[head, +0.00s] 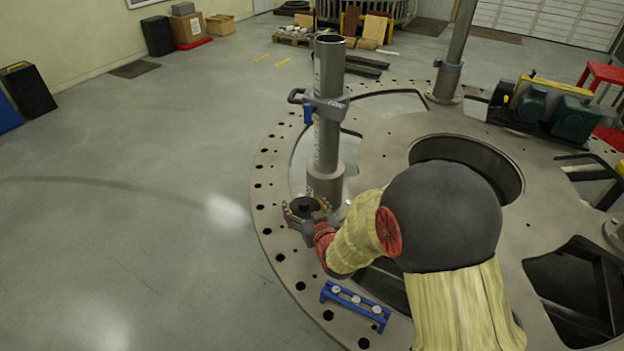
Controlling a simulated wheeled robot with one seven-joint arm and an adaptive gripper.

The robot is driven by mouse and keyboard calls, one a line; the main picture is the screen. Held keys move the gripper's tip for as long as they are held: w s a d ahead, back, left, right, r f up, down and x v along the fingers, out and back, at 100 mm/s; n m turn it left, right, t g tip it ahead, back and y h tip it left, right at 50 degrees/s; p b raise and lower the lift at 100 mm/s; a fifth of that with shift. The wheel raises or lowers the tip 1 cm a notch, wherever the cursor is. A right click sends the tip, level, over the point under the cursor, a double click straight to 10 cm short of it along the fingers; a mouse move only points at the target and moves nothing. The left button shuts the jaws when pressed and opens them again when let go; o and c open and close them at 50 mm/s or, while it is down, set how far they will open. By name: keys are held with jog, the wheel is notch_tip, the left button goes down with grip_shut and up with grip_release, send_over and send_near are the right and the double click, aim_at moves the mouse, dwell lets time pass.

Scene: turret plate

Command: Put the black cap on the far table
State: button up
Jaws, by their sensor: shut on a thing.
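The black cap (305,207) is a dark round piece with a raised middle. My gripper (303,210) is shut on it at the left part of the large round metal plate, just in front of the foot of an upright grey post. My arm, in a yellowish sleeve with red parts, reaches to it from the right. The fingers are small in the picture, and part of the cap's edge is hidden by them. I cannot tell whether the cap touches the plate. I cannot make out for certain which thing is the far table.
The grey post (329,110) with a clamp stands close behind my gripper. A blue bracket with round dials (355,304) lies on the plate (268,192) in front. A green and yellow machine (545,104) and a red stand (604,75) are at right. Open floor lies left.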

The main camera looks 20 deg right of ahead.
jog(key=s+a+f+b, duration=0.2)
jog(key=f+b, duration=0.1)
jog(key=f, duration=0.4)
jog(key=s+a+f+b, duration=0.1)
jog(key=a+f+b, duration=0.15)
jog(key=f, duration=0.45)
jog(key=shift+n+y, duration=0.3)
jog(key=shift+y, duration=0.1)
jog(key=p+v, duration=0.1)
jog(key=p, duration=0.1)
jog(key=p+v, duration=0.2)
jog(key=p, duration=0.1)
jog(key=p+v, duration=0.1)
jog(key=p, duration=0.1)
jog(key=shift+s+a+f+p, duration=0.25)
jog(key=shift+p, duration=0.05)
jog(key=shift+s, duration=0.1)
